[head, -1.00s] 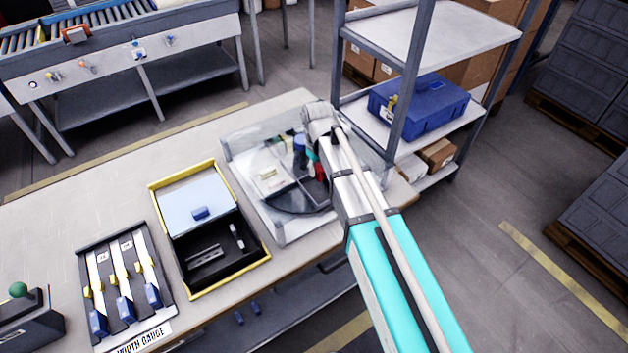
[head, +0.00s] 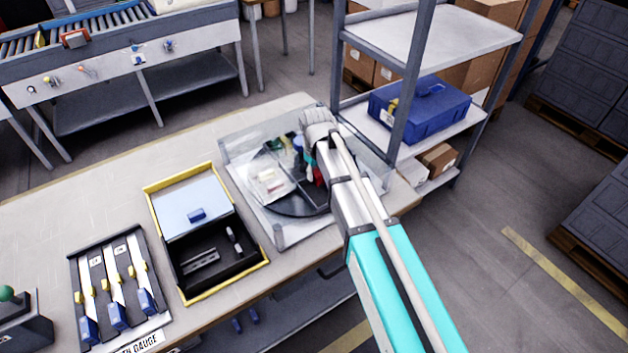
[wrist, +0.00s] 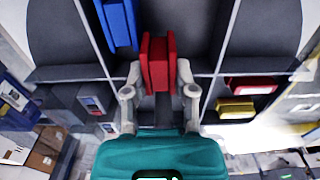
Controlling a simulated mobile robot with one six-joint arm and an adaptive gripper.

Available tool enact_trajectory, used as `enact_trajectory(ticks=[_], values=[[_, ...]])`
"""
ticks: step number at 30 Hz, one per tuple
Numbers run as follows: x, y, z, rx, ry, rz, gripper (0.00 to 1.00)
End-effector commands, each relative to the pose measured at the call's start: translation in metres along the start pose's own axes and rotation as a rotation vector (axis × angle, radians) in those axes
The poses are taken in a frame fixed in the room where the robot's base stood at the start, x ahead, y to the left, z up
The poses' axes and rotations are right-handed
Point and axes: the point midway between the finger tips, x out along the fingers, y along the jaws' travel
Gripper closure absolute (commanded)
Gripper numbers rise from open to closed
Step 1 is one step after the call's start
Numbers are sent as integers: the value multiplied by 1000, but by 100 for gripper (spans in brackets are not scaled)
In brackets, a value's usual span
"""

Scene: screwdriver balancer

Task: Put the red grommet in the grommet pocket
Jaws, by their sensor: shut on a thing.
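In the wrist view my gripper (wrist: 160,88) is shut on a red slotted block (wrist: 158,62), which I take for the red grommet. It is held between the two fingers, above a dark compartment with grey divider walls. In the head view my gripper reaches into a clear-walled box (head: 279,238) holding a dark round divided tray (head: 300,210). A bit of red (head: 319,177) shows beside the gripper there; most of the fingers are hidden by the arm. I cannot tell which compartment is the grommet pocket.
A blue block (wrist: 118,22) lies in the compartment to the left; another red piece (wrist: 250,84) and a yellow piece (wrist: 235,107) lie to the right. On the table are a yellow-edged case (head: 225,280) and a gauge rack (head: 75,262). A shelf (head: 440,35) stands close behind the box.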

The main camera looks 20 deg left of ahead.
Motion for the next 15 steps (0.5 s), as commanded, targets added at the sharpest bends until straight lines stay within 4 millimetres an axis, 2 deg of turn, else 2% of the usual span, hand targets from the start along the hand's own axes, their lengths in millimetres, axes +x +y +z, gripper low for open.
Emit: enact_trajectory(ticks=[1,6,15], values=[[9,0,0,0,0,0,97],[19,0,0,0,0,0,97],[19,-1,0,-1,0,0,97]])
